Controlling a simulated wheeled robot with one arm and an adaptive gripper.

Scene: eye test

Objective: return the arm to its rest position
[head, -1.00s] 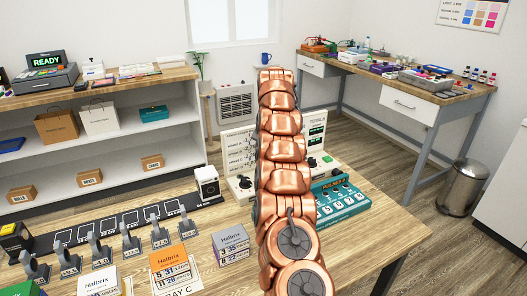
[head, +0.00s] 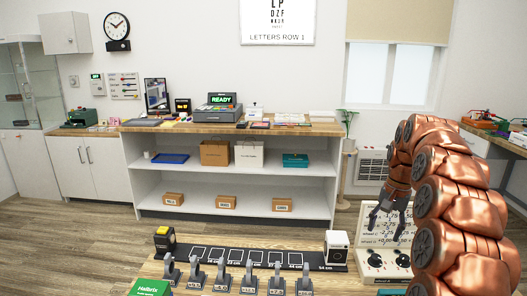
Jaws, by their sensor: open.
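My copper-coloured arm (head: 455,205) rises along the right side of the head view and curls over at the top. My gripper (head: 386,226) hangs from its end, pointing down, with its dark fingers apart and nothing seen between them. It shows in front of the white panel with printed numbers and knobs (head: 380,248) at the table's right. Whether it touches the panel cannot be told. The arm's lower part is cut off by the picture's edge.
The near table (head: 240,265) bears a dark marked strip (head: 250,256), a white box-like device (head: 338,247), a yellow-topped black block (head: 165,240) and several grey stands. A shelf unit (head: 235,180) stands behind. Open floor (head: 80,240) lies at the left.

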